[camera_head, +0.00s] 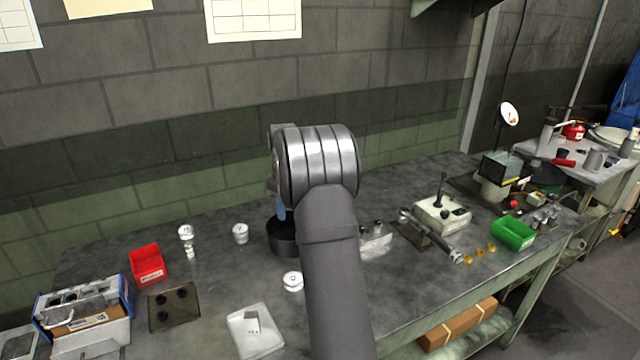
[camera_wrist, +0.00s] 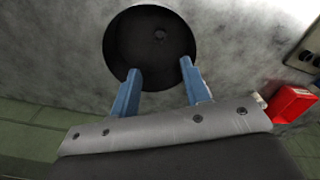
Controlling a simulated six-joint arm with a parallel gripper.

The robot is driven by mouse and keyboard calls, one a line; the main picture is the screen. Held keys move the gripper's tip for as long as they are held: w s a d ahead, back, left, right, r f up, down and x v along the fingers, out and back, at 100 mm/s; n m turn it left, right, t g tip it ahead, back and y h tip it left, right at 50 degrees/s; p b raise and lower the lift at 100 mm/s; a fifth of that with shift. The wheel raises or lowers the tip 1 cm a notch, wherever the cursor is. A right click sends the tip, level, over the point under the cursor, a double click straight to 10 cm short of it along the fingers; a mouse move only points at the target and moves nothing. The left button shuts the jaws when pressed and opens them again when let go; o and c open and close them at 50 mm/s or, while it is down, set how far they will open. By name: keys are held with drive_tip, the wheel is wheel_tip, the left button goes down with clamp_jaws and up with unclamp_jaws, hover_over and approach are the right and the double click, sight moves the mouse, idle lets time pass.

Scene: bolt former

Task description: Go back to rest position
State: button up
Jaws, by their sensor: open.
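My gripper shows in the wrist view (camera_wrist: 160,82) with its two blue fingers apart and nothing between them. The fingertips overlap the near edge of a round black dish (camera_wrist: 150,40) in that view; I cannot tell whether they touch it. In the head view my arm hides most of the gripper, and one blue finger (camera_head: 281,212) shows just above the black dish (camera_head: 283,240). The dish stands on the grey workbench (camera_head: 215,285), partly hidden behind my arm.
A red bin (camera_head: 147,263), a dark plate with holes (camera_head: 173,305) and a blue-and-white box (camera_head: 85,315) are at left. Small white pieces (camera_head: 240,233) stand near the dish. A white-and-grey device (camera_head: 440,215) and a green bin (camera_head: 513,234) are at right. A block wall rises behind.

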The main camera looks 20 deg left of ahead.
wheel_tip(320, 180, down, 12)
wheel_tip(320, 180, up, 2)
drive_tip(key=shift+r, duration=0.95)
